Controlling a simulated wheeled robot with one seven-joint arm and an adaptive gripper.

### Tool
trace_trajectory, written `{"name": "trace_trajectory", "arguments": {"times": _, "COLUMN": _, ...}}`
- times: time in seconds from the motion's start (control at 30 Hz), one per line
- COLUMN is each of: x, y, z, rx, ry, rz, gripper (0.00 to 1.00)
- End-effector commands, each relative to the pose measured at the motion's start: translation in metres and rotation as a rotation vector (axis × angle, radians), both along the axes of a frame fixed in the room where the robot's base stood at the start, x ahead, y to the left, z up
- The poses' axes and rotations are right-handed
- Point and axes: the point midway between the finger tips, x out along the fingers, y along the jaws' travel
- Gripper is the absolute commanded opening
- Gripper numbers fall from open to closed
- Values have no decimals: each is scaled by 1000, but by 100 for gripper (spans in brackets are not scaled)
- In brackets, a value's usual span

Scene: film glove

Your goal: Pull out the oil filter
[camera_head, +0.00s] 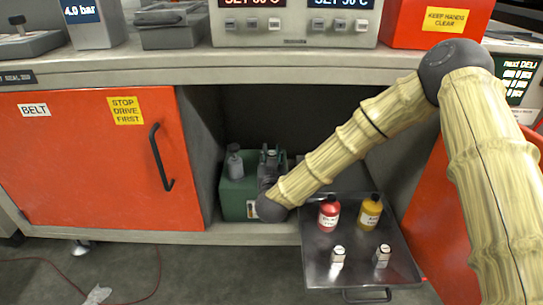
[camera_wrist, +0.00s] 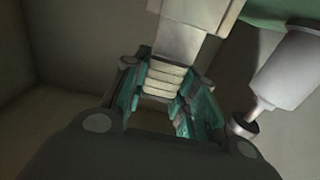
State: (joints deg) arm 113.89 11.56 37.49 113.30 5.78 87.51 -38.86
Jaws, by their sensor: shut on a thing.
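My gripper (camera_head: 271,160) reaches into the open cabinet bay, at the green unit (camera_head: 236,197). In the wrist view its teal-padded fingers (camera_wrist: 163,100) are shut around a pale ribbed part (camera_wrist: 168,80), which I take to be the oil filter's grip. A grey block (camera_wrist: 180,45) continues from this part toward the top of that view. Only a small grey top (camera_head: 271,153) of the held thing shows in the head view. My wrist hides the rest of it and the unit's right side. I cannot tell whether it is still seated.
A grey bottle-shaped fitting (camera_head: 235,161) stands on the unit's left, close to my fingers in the wrist view (camera_wrist: 285,75). A pulled-out tray (camera_head: 313,268) holds red (camera_head: 329,213) and yellow (camera_head: 370,212) bottles and two small containers. An orange door (camera_head: 90,160) flanks the bay.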

Motion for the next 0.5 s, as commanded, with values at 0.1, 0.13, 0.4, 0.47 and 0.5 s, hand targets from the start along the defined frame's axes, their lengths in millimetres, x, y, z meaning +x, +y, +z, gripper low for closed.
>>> {"name": "trace_trajectory", "arguments": {"times": 0.1, "x": 0, "y": 0, "z": 5, "rx": 0, "ry": 0, "rz": 0, "gripper": 2}}
{"name": "trace_trajectory", "arguments": {"times": 0.13, "x": 0, "y": 0, "z": 6, "rx": 0, "ry": 0, "rz": 0, "gripper": 2}}
{"name": "trace_trajectory", "arguments": {"times": 0.4, "x": 0, "y": 0, "z": 14, "rx": 0, "ry": 0, "rz": 0, "gripper": 2}}
{"name": "trace_trajectory", "arguments": {"times": 0.47, "x": 0, "y": 0, "z": 16, "rx": 0, "ry": 0, "rz": 0, "gripper": 2}}
{"name": "trace_trajectory", "arguments": {"times": 0.5, "x": 0, "y": 0, "z": 17, "rx": 0, "ry": 0, "rz": 0, "gripper": 2}}
